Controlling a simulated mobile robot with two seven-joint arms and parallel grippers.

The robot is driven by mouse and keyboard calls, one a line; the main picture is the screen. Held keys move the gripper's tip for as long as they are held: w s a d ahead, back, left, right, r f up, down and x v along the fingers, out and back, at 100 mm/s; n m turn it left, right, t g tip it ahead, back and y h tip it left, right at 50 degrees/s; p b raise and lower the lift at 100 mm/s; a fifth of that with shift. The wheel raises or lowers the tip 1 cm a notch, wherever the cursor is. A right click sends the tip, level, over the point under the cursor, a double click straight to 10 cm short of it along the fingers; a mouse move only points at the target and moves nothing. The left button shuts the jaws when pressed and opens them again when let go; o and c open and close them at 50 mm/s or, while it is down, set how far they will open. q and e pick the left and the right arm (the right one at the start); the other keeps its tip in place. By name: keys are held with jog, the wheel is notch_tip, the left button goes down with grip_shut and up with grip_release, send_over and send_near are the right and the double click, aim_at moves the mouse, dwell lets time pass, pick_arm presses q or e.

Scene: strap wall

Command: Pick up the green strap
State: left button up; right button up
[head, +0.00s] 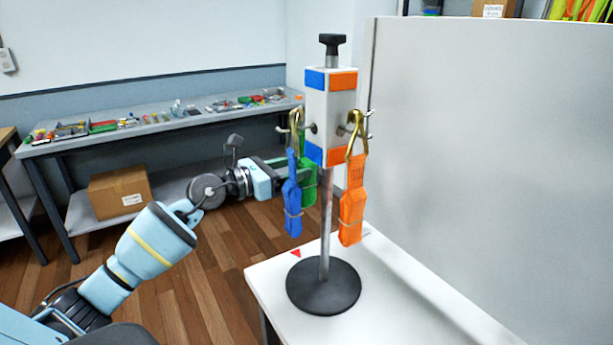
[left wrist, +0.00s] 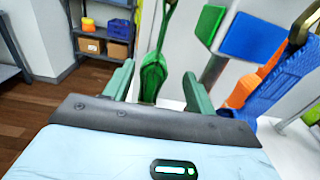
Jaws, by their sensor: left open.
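The green strap (head: 308,183) hangs from a hook on the far left side of the stand's white head block (head: 331,119). It is partly hidden behind the blue strap (head: 292,205) in the head view. My left gripper (head: 283,168) reaches in from the left at the strap's height. In the left wrist view the green strap (left wrist: 152,77) shows between the two fingers of my open left gripper (left wrist: 158,74). I cannot tell whether either finger touches it. My right gripper is not in view.
An orange strap (head: 352,205) hangs on the near right side. The blue strap (left wrist: 270,95) is close right of my fingers in the wrist view. The stand's round black base (head: 323,287) rests on a white table (head: 400,305). A tall pale panel (head: 490,150) is at right.

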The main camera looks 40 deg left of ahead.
aim_at(312, 165)
pick_arm(q)
jog(key=shift+w+d, duration=0.2)
jog(key=shift+w, duration=0.3)
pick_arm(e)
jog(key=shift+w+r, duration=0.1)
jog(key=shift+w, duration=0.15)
pick_arm(q)
jog(key=w, duration=0.2)
jog(key=w+f, duration=0.1)
jog(key=shift+w+d, duration=0.35)
jog(key=shift+w, duration=0.05)
jog(key=shift+w+d, duration=0.25)
jog(key=shift+w, duration=0.3)
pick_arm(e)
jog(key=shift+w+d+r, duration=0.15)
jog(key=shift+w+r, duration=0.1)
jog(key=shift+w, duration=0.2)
pick_arm(q)
jog(key=shift+f, duration=0.1)
jog(key=shift+c, duration=0.2)
jog(key=c, duration=1.1)
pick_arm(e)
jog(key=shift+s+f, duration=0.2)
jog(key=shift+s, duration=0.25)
